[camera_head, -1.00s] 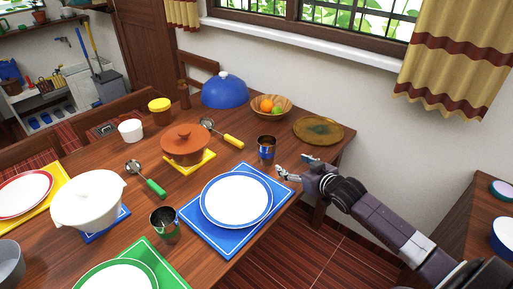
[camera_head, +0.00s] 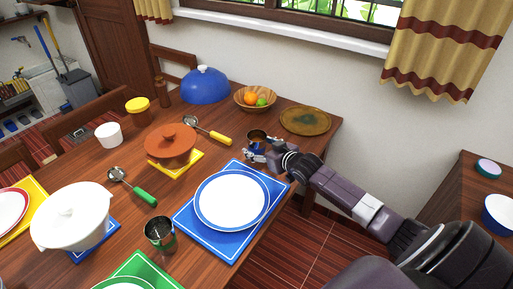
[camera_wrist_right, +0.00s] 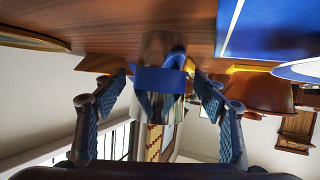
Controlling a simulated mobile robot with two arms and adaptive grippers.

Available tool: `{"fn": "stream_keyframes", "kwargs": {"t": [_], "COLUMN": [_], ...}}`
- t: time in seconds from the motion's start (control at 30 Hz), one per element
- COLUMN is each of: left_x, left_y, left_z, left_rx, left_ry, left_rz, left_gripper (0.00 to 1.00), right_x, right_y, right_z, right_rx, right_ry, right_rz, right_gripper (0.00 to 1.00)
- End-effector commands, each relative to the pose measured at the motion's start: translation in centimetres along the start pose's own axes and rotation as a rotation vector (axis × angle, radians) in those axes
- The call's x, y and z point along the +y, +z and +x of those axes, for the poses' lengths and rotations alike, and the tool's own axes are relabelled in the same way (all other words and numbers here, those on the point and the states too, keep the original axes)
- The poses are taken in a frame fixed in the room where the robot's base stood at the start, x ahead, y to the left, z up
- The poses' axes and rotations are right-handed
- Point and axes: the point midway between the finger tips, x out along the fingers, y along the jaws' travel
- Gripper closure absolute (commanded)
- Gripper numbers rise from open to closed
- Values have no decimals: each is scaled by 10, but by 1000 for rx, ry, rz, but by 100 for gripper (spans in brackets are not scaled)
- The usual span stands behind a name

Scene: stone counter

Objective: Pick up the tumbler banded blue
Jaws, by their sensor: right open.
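The metal tumbler with a blue band (camera_head: 257,134) stands upright on the wooden table, beyond the blue placemat; my right gripper partly hides it in the head view. In the right wrist view, which is upside down, the tumbler (camera_wrist_right: 160,80) sits between the two spread fingers. My right gripper (camera_head: 257,151) is open around it, and a gap shows on each side between fingers (camera_wrist_right: 161,88) and tumbler. A second metal tumbler, banded green (camera_head: 160,234), stands nearer, by the green placemat. My left gripper is not in view.
A white plate (camera_head: 231,200) lies on the blue placemat (camera_head: 208,245) close to the gripper. A ladle with a yellow handle (camera_head: 208,129), an orange pot (camera_head: 171,147), a fruit bowl (camera_head: 247,105) and a brown plate (camera_head: 306,121) are around. The table's right edge is near my arm.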

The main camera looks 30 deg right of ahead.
Motion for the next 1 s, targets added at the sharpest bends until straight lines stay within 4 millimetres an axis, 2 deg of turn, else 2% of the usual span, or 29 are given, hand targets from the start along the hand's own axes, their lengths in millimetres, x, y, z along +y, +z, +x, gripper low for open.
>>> {"fn": "stream_keyframes", "kwargs": {"t": [0.1,0.2,0.47,0.9,1.0], "left_x": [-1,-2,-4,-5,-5], "left_y": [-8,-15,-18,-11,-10], "left_z": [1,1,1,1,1], "left_rx": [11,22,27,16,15], "left_ry": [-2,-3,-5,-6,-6], "left_rz": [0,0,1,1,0], "left_gripper": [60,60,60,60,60], "right_x": [0,0,0,0,0], "right_y": [0,0,0,0,-1], "right_z": [14,19,20,20,20], "right_rx": [0,1,0,-1,1], "right_ry": [1,0,0,0,0], "right_rz": [0,0,0,-1,-1], "right_gripper": [35,35,35,83,84]}}
